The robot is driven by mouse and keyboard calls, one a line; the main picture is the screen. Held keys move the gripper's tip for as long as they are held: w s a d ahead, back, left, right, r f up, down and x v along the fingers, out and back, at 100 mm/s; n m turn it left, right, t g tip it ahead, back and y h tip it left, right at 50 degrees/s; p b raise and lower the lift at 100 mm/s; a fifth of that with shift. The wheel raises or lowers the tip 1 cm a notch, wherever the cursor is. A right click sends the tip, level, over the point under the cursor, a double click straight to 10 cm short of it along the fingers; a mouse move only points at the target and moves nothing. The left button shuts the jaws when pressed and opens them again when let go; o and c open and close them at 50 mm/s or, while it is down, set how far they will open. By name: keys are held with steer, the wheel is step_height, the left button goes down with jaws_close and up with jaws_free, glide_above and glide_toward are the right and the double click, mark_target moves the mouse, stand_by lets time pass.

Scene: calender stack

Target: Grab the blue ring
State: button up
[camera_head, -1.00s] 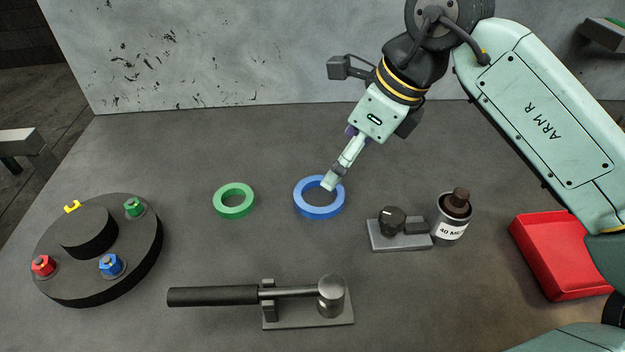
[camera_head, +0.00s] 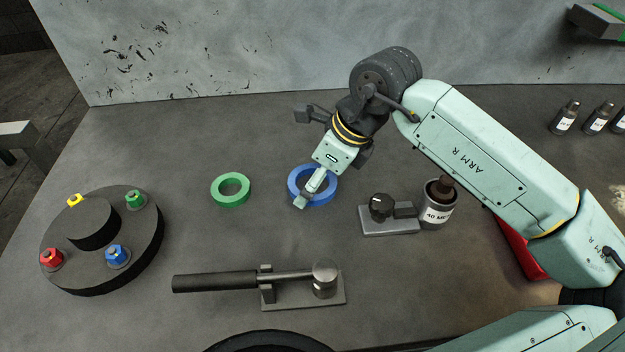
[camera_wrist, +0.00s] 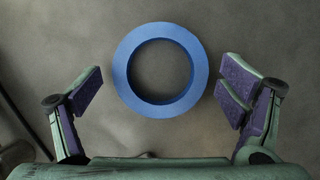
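The blue ring (camera_head: 295,183) lies flat on the grey table, partly covered by my gripper in the head view. In the wrist view the blue ring (camera_wrist: 121,72) is whole, ahead of and between my two spread fingers. My gripper (camera_head: 301,203) is over the ring's near side in the head view. In the wrist view my gripper (camera_wrist: 160,92) is open, with purple pads left and right of the ring and a gap on each side. It holds nothing. The height of the fingertips above the table is hard to tell.
A green ring (camera_head: 216,190) lies to the left. A dark round stand (camera_head: 92,262) with coloured pegs is at far left. A lever fixture (camera_head: 285,290) lies in front. A knob block (camera_head: 390,226), a bottle (camera_head: 437,212) and a red tray (camera_head: 520,250) are to the right.

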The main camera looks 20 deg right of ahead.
steer(key=c, duration=1.2)
